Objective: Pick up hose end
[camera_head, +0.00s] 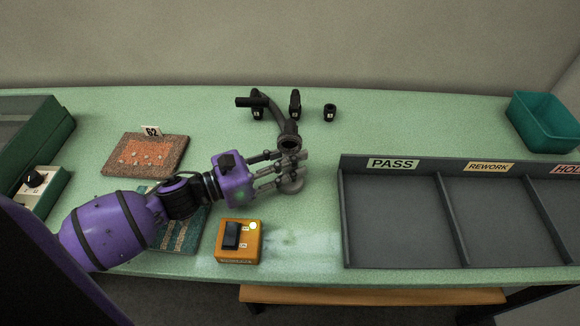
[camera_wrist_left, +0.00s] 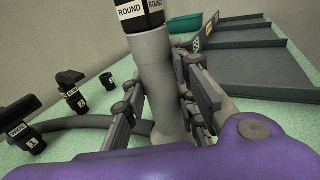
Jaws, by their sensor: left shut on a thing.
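The fingers partly hide the tube's lower part. My right gripper is not in view.
Black numbered fittings stand behind the hose: one on the left (camera_head: 257,106), one in the middle (camera_head: 295,104) and one on the right (camera_head: 330,113). An orange switch box (camera_head: 238,241) is in front. A grey divided tray (camera_head: 392,218) lies right, and a teal bin (camera_head: 545,122) at far right.

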